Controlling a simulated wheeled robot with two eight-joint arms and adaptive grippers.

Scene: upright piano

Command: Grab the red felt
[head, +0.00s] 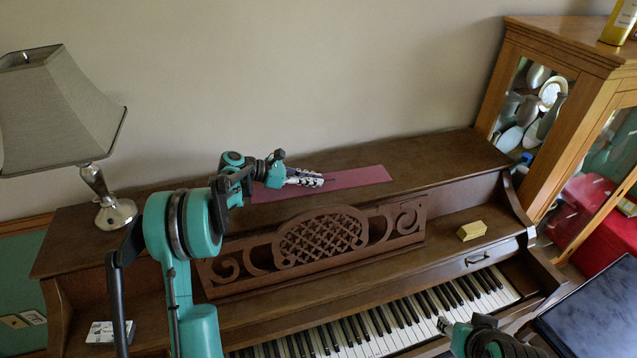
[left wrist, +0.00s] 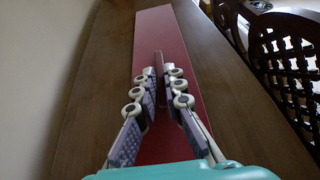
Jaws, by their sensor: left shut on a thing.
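The red felt (head: 358,177) is a long flat strip lying along the top of the piano. My left gripper (head: 318,179) reaches over the piano top from the left, with its fingers low at the felt. In the left wrist view the felt (left wrist: 160,30) runs away from me beneath and between the fingers. The left gripper (left wrist: 161,75) is shut on a narrow raised fold of the felt; the exact contact is hard to make out.
A lamp (head: 65,110) stands on the piano's left end. The carved music stand (head: 320,245) rises in front of the felt. A small yellow block (head: 471,231) sits at the right. A glass cabinet (head: 560,110) stands beyond the right end, and the wall is close behind.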

